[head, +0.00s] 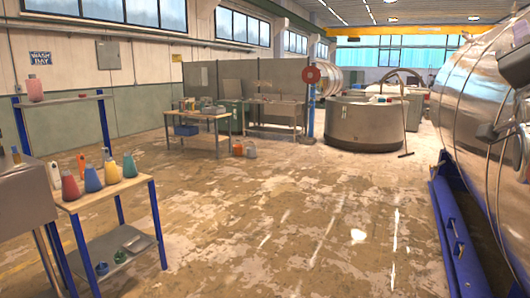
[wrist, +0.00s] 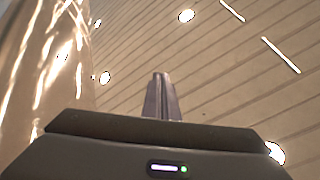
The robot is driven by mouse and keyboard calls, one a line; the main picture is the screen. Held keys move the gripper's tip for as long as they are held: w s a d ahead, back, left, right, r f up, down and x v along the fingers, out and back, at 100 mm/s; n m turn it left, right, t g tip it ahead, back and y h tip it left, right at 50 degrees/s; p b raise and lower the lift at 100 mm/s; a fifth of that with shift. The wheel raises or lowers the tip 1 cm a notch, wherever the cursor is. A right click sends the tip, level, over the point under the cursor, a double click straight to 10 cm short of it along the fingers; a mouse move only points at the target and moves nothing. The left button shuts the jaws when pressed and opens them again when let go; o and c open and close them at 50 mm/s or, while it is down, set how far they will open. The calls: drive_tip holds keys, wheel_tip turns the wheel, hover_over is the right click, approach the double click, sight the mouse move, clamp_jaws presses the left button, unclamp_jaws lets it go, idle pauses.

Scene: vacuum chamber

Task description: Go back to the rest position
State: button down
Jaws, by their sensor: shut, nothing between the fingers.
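My gripper (wrist: 160,78) shows in the wrist view, with its two fingers pressed together and nothing between them. It points up toward the slatted ceiling with its lamps. A large shiny curved metal surface fills the left side of the wrist view, apart from the fingers.
A large metal chamber (head: 470,95) on a blue frame (head: 455,235) stands close at the right. A trolley (head: 135,185) with several colored bottles is at the left. A bench (head: 205,117) and a round tank (head: 362,125) stand farther back. The middle floor is clear.

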drive_tip(key=w+a+f+n+g+y, duration=0.25)
drive_tip(key=a+f, duration=0.25)
drive_tip(key=f, duration=0.5)
drive_tip(key=w+a+f+n+g+y, duration=0.1)
drive_tip(key=a+f+n+g+y, duration=0.1)
drive_tip(key=a+f+y, duration=0.5)
drive_tip(key=w+a+f+n+g, duration=0.1)
drive_tip(key=a+f+n+g, duration=0.2)
drive_tip(key=f, duration=0.9)
drive_tip(key=s+a+f+n+g+y, duration=0.1)
drive_tip(key=s+a+f+n+g, duration=0.1)
drive_tip(key=s+a+f, duration=0.3)
drive_tip(key=s+a+f+n+g+y, duration=0.2)
drive_tip(key=s+a+f, duration=0.3)
drive_tip(key=f, duration=0.7)
drive_tip(key=s+a+f+n+g+y, duration=0.2)
drive_tip(key=s+a+f+n+g, duration=0.2)
drive_tip(key=s+a+f, duration=0.2)
wheel_tip(320, 180, down, 2)
drive_tip(key=shift+s+f, duration=0.2)
drive_tip(key=shift+s, duration=0.35)
drive_tip(key=shift+d, duration=0.1)
